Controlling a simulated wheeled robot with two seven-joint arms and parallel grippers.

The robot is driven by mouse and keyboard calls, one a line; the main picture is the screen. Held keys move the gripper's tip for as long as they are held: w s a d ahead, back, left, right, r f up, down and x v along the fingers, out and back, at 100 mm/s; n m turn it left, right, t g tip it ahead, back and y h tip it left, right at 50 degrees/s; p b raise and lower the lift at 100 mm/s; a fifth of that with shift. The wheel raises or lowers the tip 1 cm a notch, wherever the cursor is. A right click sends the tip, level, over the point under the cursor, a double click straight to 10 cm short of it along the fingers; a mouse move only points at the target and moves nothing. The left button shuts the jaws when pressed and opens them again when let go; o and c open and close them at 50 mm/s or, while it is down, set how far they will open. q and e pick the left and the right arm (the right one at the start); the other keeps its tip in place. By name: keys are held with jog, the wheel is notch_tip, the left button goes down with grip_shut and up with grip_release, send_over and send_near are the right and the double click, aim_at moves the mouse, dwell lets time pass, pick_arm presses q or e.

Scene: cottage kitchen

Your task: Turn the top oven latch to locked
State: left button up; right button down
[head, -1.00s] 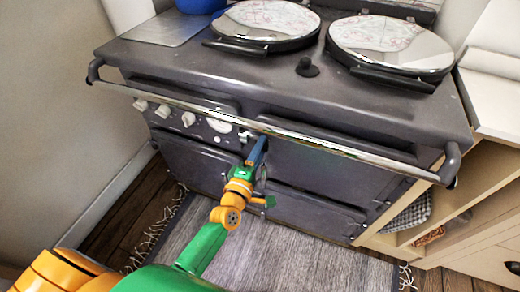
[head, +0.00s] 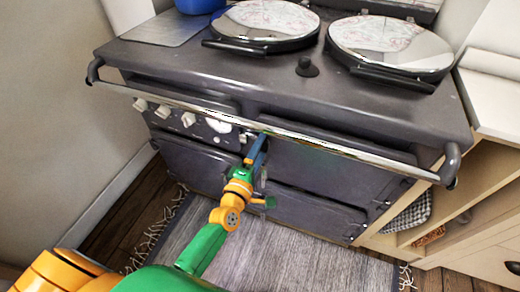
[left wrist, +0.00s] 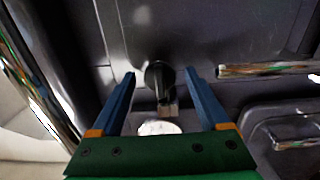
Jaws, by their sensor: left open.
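The dark grey range oven (head: 230,65) fills the head view. My left gripper (head: 259,146) is at its front, just below the chrome rail, by the upper oven doors. In the left wrist view the latch, a dark round knob (left wrist: 157,74) with a small metal piece below it, sits between the two blue fingertips of my left gripper (left wrist: 160,76). The gripper is open, with a gap on each side of the knob. I cannot tell the latch's turned position. In the head view my fingers largely hide the latch. My right gripper is not in view.
The chrome rail (head: 330,144) runs across the oven front above my gripper; it also shows in the left wrist view (left wrist: 38,88). A metal bar handle (left wrist: 268,69) is right of the knob. White control knobs (head: 163,109) are to the left. A grey rug (head: 270,255) lies below.

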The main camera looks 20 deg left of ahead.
pick_arm(q)
jog(key=s, duration=0.7)
jog(key=shift+a, duration=0.15)
jog(key=shift+f+p, duration=0.1)
jog(key=shift+p, duration=0.2)
jog(key=s+f+m+g+p, duration=0.9)
jog(key=s+f+m+g, duration=0.3)
jog(key=s+f, duration=0.5)
jog(key=s+a+f+m+g+p, duration=0.1)
jog(key=s+f+m+g, duration=0.1)
jog(key=s, duration=0.6)
jog(key=s+a+f+m+g+p, duration=0.1)
jog(key=s+a+f+m+g, duration=0.1)
jog(key=s+m, duration=0.4)
jog(key=shift+s+f+g+y, duration=0.3)
jog(key=shift+s+f+g, duration=0.2)
jog(key=shift+s+f, duration=0.45)
jog(key=shift+p, duration=0.3)
